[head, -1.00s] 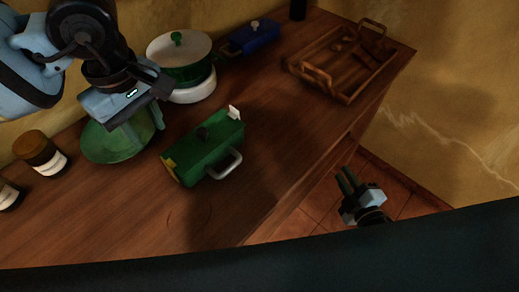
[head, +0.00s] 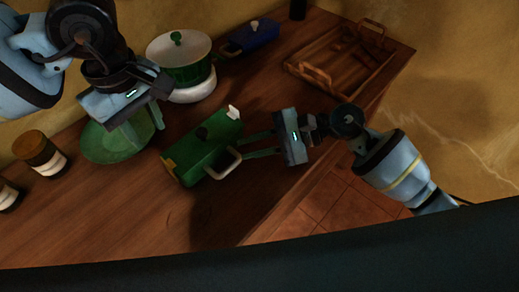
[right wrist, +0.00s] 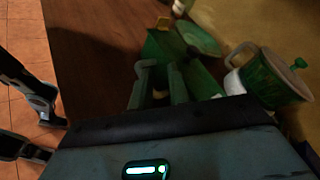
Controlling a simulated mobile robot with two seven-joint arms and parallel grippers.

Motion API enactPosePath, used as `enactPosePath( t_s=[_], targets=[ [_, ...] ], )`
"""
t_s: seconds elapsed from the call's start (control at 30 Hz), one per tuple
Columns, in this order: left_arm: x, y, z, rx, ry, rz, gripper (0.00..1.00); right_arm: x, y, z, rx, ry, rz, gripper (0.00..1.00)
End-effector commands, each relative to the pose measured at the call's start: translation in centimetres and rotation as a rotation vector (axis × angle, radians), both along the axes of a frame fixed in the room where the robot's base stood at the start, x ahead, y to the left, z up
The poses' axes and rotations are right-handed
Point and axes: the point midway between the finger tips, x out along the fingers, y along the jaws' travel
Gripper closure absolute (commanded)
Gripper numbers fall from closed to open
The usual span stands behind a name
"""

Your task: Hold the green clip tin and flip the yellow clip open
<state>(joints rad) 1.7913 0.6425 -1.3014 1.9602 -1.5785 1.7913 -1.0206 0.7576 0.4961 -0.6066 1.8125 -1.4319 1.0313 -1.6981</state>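The green clip tin (head: 205,150) stands on the wooden counter, with a dark knob on its lid. A yellow clip (head: 169,163) is at its left end and a white clip (head: 233,113) at its right end. A grey loop handle (head: 226,165) is on its near side. My right gripper (head: 246,145) is open, its fingertips close to the handle; I cannot tell whether they straddle it. The right wrist view shows its two fingers (right wrist: 160,86) apart in front of the tin (right wrist: 200,80). My left gripper (head: 148,130) is open above a green dish, left of the tin.
The green dish (head: 110,146) lies under my left gripper. A white-lidded green pot (head: 180,60) and a blue tin (head: 250,37) stand behind. Jars (head: 38,150) stand at the left. A wooden tray (head: 305,75) is at the back right. The counter front is clear.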

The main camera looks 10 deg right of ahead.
Motion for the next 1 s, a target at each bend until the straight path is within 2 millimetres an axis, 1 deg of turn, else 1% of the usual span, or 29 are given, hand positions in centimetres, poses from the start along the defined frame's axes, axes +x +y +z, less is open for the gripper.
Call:
enactPosePath(
  t_s=[0.03,0.1,0.2,0.33,0.5,0.67,1.0],
  targets=[
    [0.0,0.0,0.0,0.000,0.000,0.000,0.64,0.1,-0.2,-0.5,-0.069,-0.068,0.048,0.82],
    [0.0,0.0,0.0,0.000,0.000,0.000,0.64,0.0,-0.6,-1.3,-0.150,-0.143,0.108,0.82],
    [0.0,0.0,0.0,0.000,0.000,0.000,0.64,0.0,-1.0,-2.1,-0.225,-0.213,0.167,0.82],
    [0.0,0.0,0.0,0.000,0.000,0.000,0.64,0.1,-1.4,-2.5,-0.267,-0.250,0.199,0.82],
    [0.0,0.0,0.0,0.000,0.000,0.000,0.64,0.0,-1.2,-2.7,-0.268,-0.251,0.203,0.82],
    [0.0,0.0,0.0,0.000,0.000,0.000,0.64,-0.1,-0.1,-3.3,-0.265,-0.248,0.201,0.82],
    [0.0,0.0,0.0,0.000,0.000,0.000,0.64,-0.4,3.9,-5.7,-0.263,-0.248,0.199,0.82]
  ],
)
